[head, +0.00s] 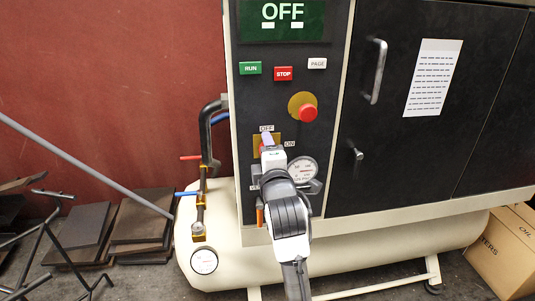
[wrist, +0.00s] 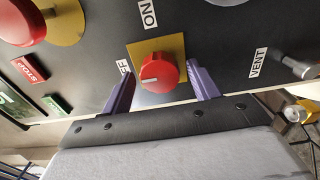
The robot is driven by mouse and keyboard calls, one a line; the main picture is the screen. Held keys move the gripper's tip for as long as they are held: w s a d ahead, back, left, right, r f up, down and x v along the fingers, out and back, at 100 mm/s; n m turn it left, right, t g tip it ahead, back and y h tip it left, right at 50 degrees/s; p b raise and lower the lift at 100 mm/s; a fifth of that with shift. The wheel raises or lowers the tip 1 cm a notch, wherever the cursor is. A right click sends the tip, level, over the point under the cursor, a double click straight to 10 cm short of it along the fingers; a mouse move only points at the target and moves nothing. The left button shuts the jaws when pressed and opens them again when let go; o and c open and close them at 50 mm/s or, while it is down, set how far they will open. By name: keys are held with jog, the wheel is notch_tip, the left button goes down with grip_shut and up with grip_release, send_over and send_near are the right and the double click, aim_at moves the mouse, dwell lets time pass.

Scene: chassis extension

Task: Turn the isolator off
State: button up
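The isolator is a red round knob (wrist: 160,72) on a yellow plate (wrist: 143,48), seen in the wrist view. Its white mark points left in that view, towards the partly hidden OFF label (wrist: 124,67); the ON label (wrist: 148,14) is above the plate. My gripper (wrist: 159,69) is open, with one purple finger on each side of the knob and visible gaps between. In the head view my gripper (head: 268,143) is in front of the yellow plate (head: 276,140) and hides most of the knob. The panel display (head: 283,20) reads OFF.
A red stop mushroom button (head: 308,112) is above and right of the plate. RUN, STOP and PAGE buttons are higher up. A gauge (head: 302,169) is just below right. The VENT valve (wrist: 300,68) is right of my fingers in the wrist view. Pipework (head: 205,150) stands at left.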

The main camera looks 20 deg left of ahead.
jog(key=b+v, duration=1.4)
jog(key=b, duration=0.3)
dwell(0.4)
dwell(0.3)
